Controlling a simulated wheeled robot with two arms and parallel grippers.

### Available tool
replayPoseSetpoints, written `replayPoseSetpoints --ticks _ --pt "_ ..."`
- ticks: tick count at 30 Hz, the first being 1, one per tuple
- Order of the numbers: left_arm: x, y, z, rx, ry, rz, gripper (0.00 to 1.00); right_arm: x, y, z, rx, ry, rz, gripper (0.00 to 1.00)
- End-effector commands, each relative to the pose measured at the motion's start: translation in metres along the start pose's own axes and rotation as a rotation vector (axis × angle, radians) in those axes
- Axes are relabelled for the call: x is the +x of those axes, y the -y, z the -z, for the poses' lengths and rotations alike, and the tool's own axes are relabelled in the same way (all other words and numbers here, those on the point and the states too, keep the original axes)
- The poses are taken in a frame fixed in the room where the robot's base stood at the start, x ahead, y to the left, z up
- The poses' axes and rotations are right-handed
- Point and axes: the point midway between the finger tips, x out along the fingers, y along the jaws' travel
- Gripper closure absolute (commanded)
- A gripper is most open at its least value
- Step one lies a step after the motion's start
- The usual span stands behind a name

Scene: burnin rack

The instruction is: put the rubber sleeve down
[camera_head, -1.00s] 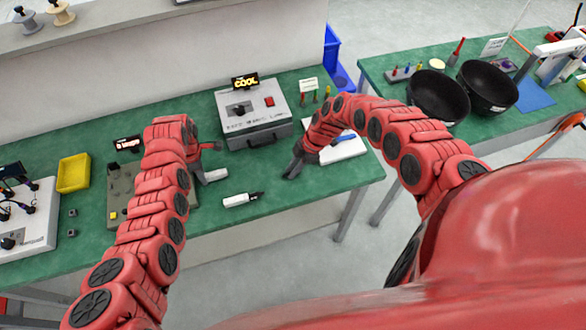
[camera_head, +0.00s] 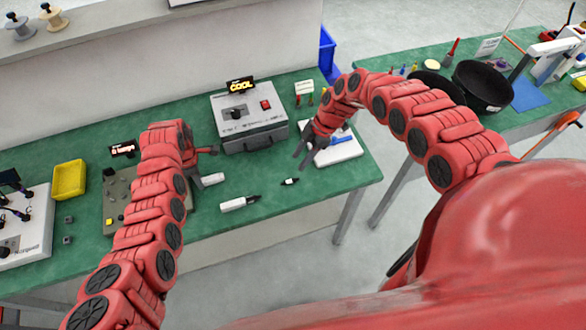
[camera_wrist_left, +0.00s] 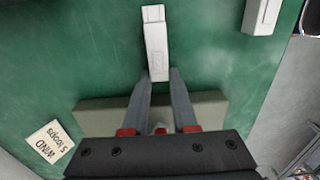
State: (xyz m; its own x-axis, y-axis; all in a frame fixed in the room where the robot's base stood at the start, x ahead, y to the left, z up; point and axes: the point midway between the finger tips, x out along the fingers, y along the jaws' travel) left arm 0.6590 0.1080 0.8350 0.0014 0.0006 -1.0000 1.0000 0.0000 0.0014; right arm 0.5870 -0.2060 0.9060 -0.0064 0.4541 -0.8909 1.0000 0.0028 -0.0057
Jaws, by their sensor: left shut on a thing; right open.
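A small black piece with a white mark, which looks like the rubber sleeve (camera_head: 290,181), lies on the green table in the head view. My right gripper (camera_head: 303,157) is open just above and behind it, apart from it. My left gripper (camera_head: 198,180) is shut on a white block (camera_head: 213,179). In the left wrist view the white block (camera_wrist_left: 155,45) sticks out beyond the fingertips (camera_wrist_left: 160,78). A white, black-tipped tool (camera_head: 238,203) lies between the two grippers, nearer the front edge.
A grey control box (camera_head: 250,122) stands behind the grippers. A white tray with a blue item (camera_head: 340,146) is right of my right gripper. A grey board (camera_head: 117,190) and yellow bin (camera_head: 69,180) are at left. The table around the sleeve is clear.

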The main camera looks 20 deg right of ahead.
Motion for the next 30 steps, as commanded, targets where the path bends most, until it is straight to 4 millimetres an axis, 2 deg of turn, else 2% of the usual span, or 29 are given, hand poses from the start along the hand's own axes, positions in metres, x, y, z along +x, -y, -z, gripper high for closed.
replayPoseSetpoints --ticks 3,7,20,21,26,30 --pt "0.001 0.001 0.0 0.0 0.0 0.002 1.0 -0.023 -0.001 -0.002 0.001 0.005 -0.006 0.53" --pt "0.0 0.001 0.0 0.0 0.0 0.002 1.0 -0.037 -0.001 -0.001 0.001 0.003 -0.004 0.53" --pt "0.0 0.0 0.0 0.0 0.0 0.001 1.0 -0.043 -0.001 0.001 0.0 0.001 -0.005 0.53" --pt "-0.001 0.0 0.0 0.0 0.0 0.001 0.7 -0.043 -0.001 0.001 0.0 0.001 -0.005 0.53" --pt "-0.001 0.0 0.0 0.0 0.0 0.001 0.42 -0.043 -0.002 0.001 -0.001 0.001 -0.005 0.53" --pt "-0.001 0.0 0.0 0.0 0.0 0.001 0.39 -0.043 -0.002 0.001 -0.001 0.001 -0.005 0.53"
